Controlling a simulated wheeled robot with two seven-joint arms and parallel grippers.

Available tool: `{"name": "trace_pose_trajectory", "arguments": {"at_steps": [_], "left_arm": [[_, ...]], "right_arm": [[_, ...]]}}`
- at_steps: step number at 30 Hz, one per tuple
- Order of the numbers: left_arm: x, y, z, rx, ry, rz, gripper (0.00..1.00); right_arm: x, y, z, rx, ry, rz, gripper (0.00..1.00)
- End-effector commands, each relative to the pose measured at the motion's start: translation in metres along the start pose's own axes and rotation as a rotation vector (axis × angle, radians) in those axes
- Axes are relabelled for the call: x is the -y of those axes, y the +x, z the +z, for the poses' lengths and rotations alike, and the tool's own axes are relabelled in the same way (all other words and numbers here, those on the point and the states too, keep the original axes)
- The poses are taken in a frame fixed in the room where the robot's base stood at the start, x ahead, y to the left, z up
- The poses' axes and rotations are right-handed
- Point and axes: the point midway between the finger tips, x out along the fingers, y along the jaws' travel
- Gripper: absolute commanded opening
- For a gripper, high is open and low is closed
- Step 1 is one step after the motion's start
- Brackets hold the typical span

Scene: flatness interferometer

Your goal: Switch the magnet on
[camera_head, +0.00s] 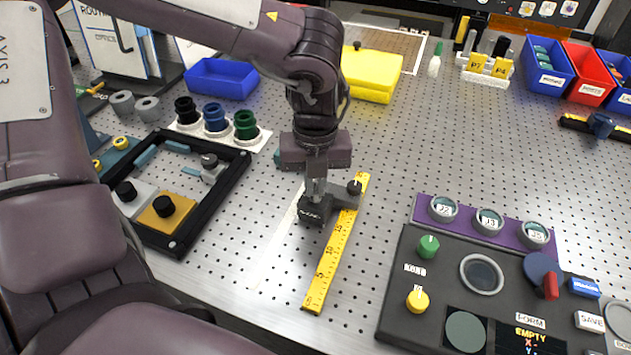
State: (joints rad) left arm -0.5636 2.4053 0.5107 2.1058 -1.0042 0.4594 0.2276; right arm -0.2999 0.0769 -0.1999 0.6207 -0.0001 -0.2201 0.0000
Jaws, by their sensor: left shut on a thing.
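A small dark block (313,211) with pale lettering, which looks like the magnet base, stands on the perforated metal table. A grey arm with a black knob (354,187) reaches out from it to the right, over the yellow ruler (336,250). My left gripper (316,193) points straight down on top of the block and is shut on its upper part. The fingers hide much of the grip, and the magnet's switch position cannot be made out. My right gripper is out of view.
A black frame (237,178) with knobs lies at left, near several coloured knobs on a white plate. A dark control panel (398,285) stands at lower right. A yellow block (372,72) and blue tray (222,80) are behind.

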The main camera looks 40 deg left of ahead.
Motion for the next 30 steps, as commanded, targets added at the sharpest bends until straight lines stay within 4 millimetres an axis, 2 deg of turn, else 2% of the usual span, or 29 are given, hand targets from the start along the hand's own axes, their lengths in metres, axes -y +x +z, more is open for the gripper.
{"name": "trace_pose_trajectory", "arguments": {"at_steps": [15, 21, 30], "left_arm": [[0.001, 0.001, 0.001, 0.004, 0.314, -0.001, 0.0], [0.001, 0.0, 0.001, 0.004, 0.418, -0.001, 0.0], [0.001, -0.001, 0.001, 0.003, 0.483, -0.001, 0.0]], "right_arm": [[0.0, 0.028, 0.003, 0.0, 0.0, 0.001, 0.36], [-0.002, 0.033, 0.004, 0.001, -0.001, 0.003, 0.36], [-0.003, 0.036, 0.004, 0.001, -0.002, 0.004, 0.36]]}}
